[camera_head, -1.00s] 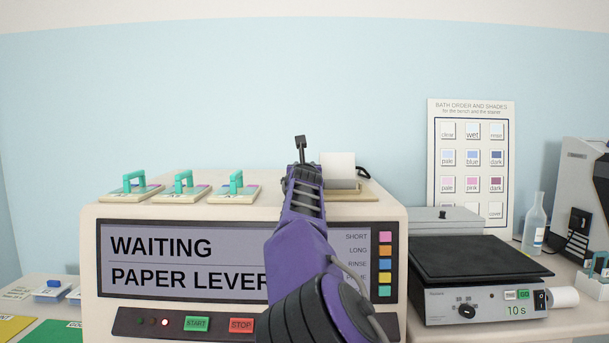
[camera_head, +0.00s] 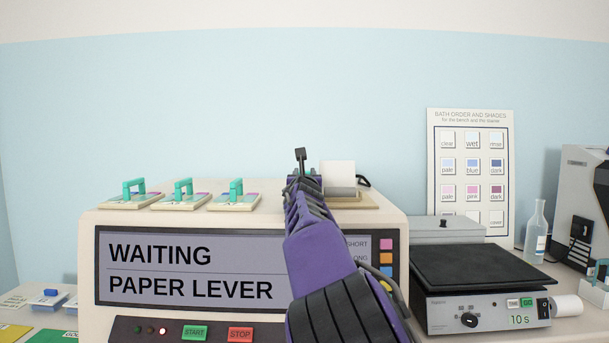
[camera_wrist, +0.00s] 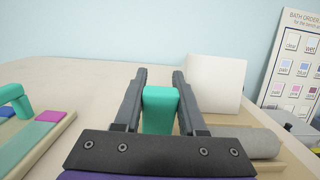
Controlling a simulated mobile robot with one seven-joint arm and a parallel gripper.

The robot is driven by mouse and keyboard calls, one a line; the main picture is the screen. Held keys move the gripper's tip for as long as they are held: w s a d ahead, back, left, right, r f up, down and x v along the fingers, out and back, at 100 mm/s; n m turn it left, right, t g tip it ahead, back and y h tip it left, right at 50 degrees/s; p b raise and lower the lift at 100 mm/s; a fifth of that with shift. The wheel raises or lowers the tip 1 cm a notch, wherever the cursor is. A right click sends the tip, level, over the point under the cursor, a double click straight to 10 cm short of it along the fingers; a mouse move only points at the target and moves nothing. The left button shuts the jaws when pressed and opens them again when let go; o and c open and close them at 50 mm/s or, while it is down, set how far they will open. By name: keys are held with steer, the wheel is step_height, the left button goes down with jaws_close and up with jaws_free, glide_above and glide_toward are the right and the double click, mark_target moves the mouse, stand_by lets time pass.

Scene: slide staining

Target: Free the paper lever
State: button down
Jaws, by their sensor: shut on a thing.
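A teal block-shaped handle, which looks like the paper lever (camera_wrist: 160,112), stands between the two dark fingers of my gripper (camera_wrist: 160,76) in the wrist view. The fingers are shut on its sides. In the head view my gripper (camera_head: 305,182) is over the top of the stainer (camera_head: 399,225), just left of the white paper (camera_head: 338,173). The arm hides most of the lever there. The stainer's screen (camera_head: 190,268) reads WAITING and PAPER LEVER. In the wrist view the paper (camera_wrist: 215,83) and a grey roller (camera_wrist: 262,143) are to the right of the lever.
Several slide carriers with teal handles (camera_head: 184,190) stand on the stainer's top left. A hotplate (camera_head: 480,279), a bottle (camera_head: 536,232) and a wall chart (camera_head: 469,119) are at right. The top between carriers and gripper is clear.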

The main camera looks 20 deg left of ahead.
steer(key=shift+c, duration=2.4)
jaws_free()
steer(key=shift+d, duration=0.15)
steer(key=shift+s+d, duration=0.4)
steer(key=shift+s, duration=0.05)
steer(key=v, duration=1.1)
steer(key=a+v, duration=0.1)
steer(key=v, duration=0.4)
steer(key=shift+s+d+f, duration=0.1)
steer(key=shift+s+f, duration=0.05)
steer(key=shift+s, duration=0.15)
